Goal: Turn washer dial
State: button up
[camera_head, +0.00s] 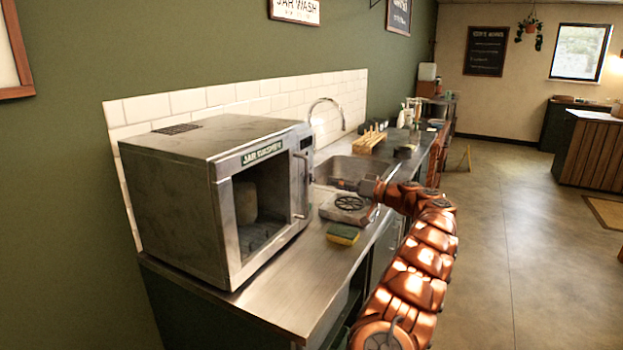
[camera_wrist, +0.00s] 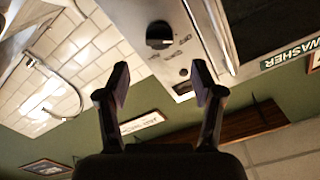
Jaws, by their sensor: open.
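The steel jar washer (camera_head: 175,200) stands on the near end of the counter, its dark front opening or window facing right. Its narrow control panel is beside that front. In the wrist view, the round black dial (camera_wrist: 159,35) shows on the washer's pale panel (camera_wrist: 178,58). My gripper (camera_wrist: 160,78) is open and empty, its two fingers spread apart. The dial appears beyond the gap between the fingertips, with no visible contact. In the head view my gripper (camera_head: 371,188) is right of the washer, over the counter edge; the dial is too small to make out there.
A yellow-green sponge (camera_head: 342,234) and a grey box with a black wheel (camera_head: 349,203) lie on the steel counter (camera_head: 290,290). A sink (camera_head: 343,171) with a curved tap (camera_head: 325,101) is behind them. Open floor (camera_head: 510,230) lies to the right.

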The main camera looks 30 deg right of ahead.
aim_at(315, 180)
jog(key=p+x, duration=0.2)
jog(key=x, duration=0.5)
jog(key=shift+w+a, duration=0.2)
jog(key=shift+w, duration=0.15)
jog(key=c, duration=1.1)
jog(key=shift+c, duration=0.3)
jog(key=shift+f+m, duration=0.1)
jog(key=shift+m, duration=1.1)
jog(key=m, duration=0.2)
jog(key=shift+m, duration=0.4)
jog(key=m+p, duration=0.1)
jog(key=m, duration=0.5)
jog(key=shift+d, duration=0.1)
jog(key=shift+m, duration=0.4)
